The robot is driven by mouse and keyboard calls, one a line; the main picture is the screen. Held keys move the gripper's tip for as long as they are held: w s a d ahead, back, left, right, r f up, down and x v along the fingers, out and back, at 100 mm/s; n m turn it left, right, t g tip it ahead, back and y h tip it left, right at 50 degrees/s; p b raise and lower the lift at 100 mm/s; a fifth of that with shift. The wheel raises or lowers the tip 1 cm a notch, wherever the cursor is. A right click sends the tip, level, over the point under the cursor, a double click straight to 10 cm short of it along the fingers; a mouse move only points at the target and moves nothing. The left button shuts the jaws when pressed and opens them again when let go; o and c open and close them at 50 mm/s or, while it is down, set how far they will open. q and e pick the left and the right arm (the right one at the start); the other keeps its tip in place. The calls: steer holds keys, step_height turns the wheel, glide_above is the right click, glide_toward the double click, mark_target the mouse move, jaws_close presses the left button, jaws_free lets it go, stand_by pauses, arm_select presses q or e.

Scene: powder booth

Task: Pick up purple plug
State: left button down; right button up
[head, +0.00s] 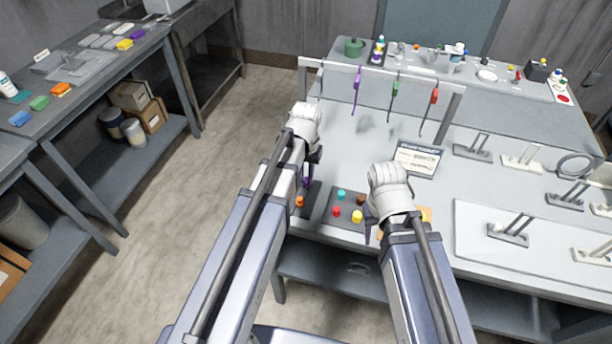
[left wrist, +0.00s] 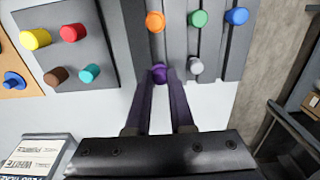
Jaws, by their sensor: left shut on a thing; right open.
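The purple plug (left wrist: 159,73) is between the fingertips of my left gripper (left wrist: 160,88) in the left wrist view. The gripper is shut on it. It is over the near edge of a grooved dark rack (left wrist: 178,50), in line with a grey plug (left wrist: 195,66); I cannot tell whether it is clear of the rack. In the head view my left gripper (head: 307,180) hides the plug. My right gripper (head: 371,222) is open beside the dark board of coloured plugs, its fingers partly hidden by its own wrist.
Orange (left wrist: 155,22), green (left wrist: 197,19) and blue (left wrist: 236,16) plugs stand in the rack. A dark board (head: 345,204) holds red, yellow, brown and teal plugs. A printed sign (head: 417,159) lies behind my right gripper. Hooks hang from a rail (head: 380,72) behind.

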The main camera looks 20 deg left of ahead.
mark_target(306, 179)
arm_select(q)
step_height(306, 179, up, 8)
steer(key=p, duration=0.7)
